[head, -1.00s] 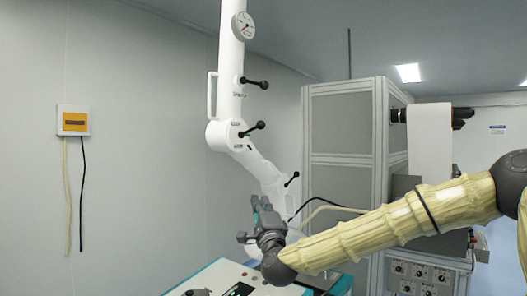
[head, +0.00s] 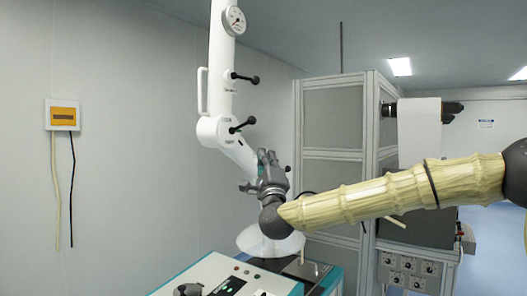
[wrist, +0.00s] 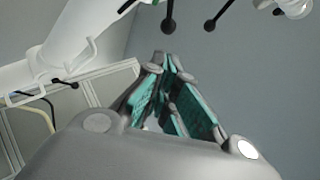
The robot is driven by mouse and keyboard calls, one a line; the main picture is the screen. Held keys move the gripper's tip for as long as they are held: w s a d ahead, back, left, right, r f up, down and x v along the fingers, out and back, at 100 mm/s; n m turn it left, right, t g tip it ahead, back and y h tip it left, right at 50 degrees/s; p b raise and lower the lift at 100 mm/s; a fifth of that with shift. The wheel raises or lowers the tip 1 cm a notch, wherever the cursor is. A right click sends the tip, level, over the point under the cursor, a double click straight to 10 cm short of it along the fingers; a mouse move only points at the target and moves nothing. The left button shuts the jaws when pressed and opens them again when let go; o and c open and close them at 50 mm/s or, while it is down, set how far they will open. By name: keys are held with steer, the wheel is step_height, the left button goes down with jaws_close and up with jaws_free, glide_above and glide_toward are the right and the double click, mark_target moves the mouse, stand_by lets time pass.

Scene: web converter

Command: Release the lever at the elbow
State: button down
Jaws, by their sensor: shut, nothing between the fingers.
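A white jointed extraction arm (head: 222,100) hangs from above in the head view. At its elbow, a black lever with a round knob (head: 242,125) points right and slightly up. A similar lever (head: 245,78) sits higher on the upright tube. My gripper (head: 266,155) is shut and empty, below and right of the elbow lever in the picture, apart from it. It covers part of the arm's lower tube. In the wrist view, the teal-padded fingers (wrist: 168,62) meet at their tips. Two black knobs, one left (wrist: 168,24) and one right (wrist: 210,25), show beyond them; which is the elbow's is unclear.
The arm's clear hood (head: 262,240) hangs over the machine top (head: 215,270), below my gripper. A grey framed cabinet (head: 333,115) stands behind on the right. Space left of the white arm is free.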

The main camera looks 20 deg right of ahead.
mark_target(244, 124)
steer(key=w+a+r+p, duration=0.1)
steer(key=w+r+p, duration=0.4)
steer(key=w+r, duration=0.2)
steer(key=shift+w+a+r, duration=0.2)
steer(key=shift+w, duration=0.55)
steer(key=shift+f+b, duration=0.1)
steer(key=shift+b, duration=0.25)
